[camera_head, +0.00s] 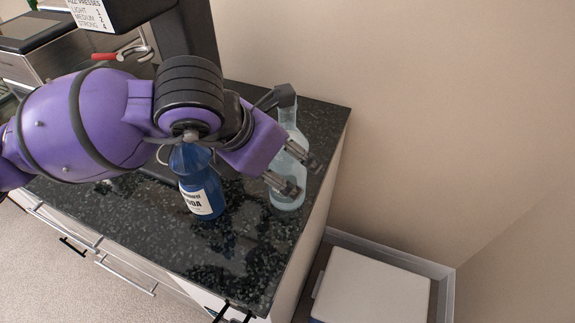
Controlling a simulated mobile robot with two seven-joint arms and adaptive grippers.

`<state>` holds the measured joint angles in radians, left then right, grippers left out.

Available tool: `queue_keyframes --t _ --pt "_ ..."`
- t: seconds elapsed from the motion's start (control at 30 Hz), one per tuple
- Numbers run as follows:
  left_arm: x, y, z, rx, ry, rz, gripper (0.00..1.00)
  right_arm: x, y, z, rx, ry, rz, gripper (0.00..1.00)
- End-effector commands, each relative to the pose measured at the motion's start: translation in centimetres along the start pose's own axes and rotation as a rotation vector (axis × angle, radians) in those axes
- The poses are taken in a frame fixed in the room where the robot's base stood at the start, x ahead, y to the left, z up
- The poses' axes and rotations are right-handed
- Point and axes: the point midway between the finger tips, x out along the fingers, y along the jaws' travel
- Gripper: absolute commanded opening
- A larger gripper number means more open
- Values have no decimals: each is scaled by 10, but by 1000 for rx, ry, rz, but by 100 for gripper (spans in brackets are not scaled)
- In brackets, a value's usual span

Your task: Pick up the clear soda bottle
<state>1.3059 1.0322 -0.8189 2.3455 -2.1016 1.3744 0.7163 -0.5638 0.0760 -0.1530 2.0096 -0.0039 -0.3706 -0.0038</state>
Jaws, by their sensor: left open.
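The clear soda bottle (287,199) stands upright on the dark speckled counter, near its right end. My left gripper (297,170) is open at the bottle, with its fingers in front of and beside the bottle's body. The gripper hides part of the bottle's middle, and I cannot tell whether the fingers touch it. A blue soda bottle (203,196) with a white label stands to the left, partly under my purple left arm. My right gripper is not in view.
The dark counter (235,255) is clear in front of the bottles. A coffee machine (190,30) stands behind my arm, with a red-handled item (104,56) beside it. A white-lidded bin (375,285) is on the floor right of the counter. A beige wall rises behind.

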Motion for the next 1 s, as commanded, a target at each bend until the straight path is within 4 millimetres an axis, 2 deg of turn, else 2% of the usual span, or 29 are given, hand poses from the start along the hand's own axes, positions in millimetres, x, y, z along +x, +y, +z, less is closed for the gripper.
queue_keyframes --t 0.27,0.87,1.0 --pt "5 0 0 0 1 -1 78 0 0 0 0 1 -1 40" --pt "5 -1 -1 -1 2 -4 0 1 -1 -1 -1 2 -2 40" --pt "4 -1 1 0 -4 -4 0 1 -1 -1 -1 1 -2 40"
